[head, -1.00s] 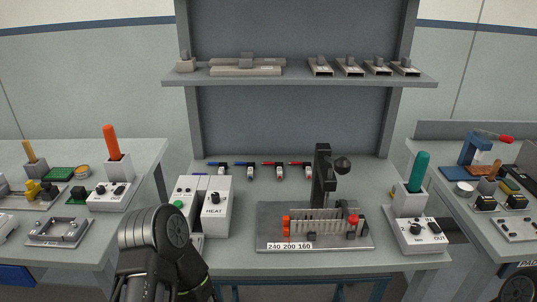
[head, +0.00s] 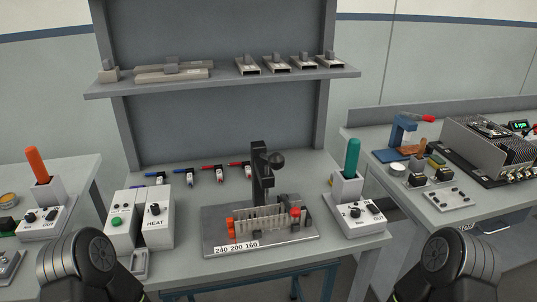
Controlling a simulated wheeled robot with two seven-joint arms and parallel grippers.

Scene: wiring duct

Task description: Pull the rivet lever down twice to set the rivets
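A black post with a round black knob (head: 276,160) stands at the back of a grey fixture plate (head: 219,245) on the middle bench. I take this to be the rivet lever; its knob is up at the top of the post. A slotted pale duct piece (head: 262,221) lies on the plate in front of the post, with orange and red parts at its ends. Parts of my two arms show at the bottom left and bottom right, apart from the fixture. Neither gripper's fingers are in view.
A white HEAT box (head: 157,229) stands left of the fixture. A teal-handled box (head: 360,216) stands to its right. Several coloured pens (head: 220,174) lie behind. A shelf (head: 220,81) spans above. A side bench with an orange-handled box (head: 43,221) is at left.

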